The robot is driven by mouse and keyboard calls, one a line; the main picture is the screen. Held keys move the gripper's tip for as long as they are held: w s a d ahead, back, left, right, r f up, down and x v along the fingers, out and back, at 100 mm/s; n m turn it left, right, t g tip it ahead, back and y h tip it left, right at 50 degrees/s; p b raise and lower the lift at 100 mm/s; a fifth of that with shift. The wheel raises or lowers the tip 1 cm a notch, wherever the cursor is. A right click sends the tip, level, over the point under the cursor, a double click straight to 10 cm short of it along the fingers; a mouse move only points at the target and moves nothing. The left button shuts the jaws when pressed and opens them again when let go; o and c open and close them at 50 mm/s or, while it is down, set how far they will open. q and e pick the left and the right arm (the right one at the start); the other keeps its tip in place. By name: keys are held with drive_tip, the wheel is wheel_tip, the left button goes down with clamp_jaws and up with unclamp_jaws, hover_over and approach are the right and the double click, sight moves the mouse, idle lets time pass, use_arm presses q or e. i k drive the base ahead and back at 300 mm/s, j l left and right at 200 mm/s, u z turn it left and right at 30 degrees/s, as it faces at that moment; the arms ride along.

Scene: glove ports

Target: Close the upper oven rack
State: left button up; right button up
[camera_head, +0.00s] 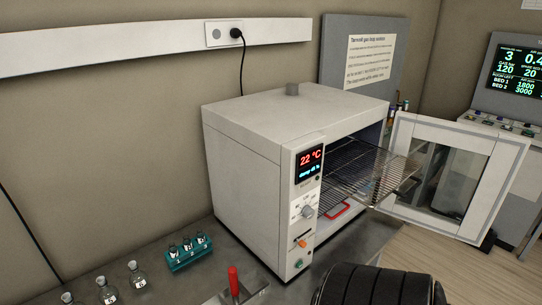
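The white oven (250,150) stands on a dark bench, its front facing right and its display reading 22 °C. Its door (492,185) is swung wide open to the right. The upper wire rack (398,172) is slid partly out of the oven's opening, sticking out toward the door. The rack's inner part shows inside the chamber. The lower chamber is partly hidden by the control panel; a red loop-shaped item (337,211) shows below the rack. Neither gripper is in view.
A dark ribbed rounded shape (375,287) fills the bottom edge in front of the oven. Small flasks (108,290) and a teal vial rack (188,252) stand on the bench at left. A red upright handle (233,283) is near the front. A monitor (515,70) stands at right.

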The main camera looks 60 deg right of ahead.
sight(419, 181)
drive_tip(key=z, duration=2.85)
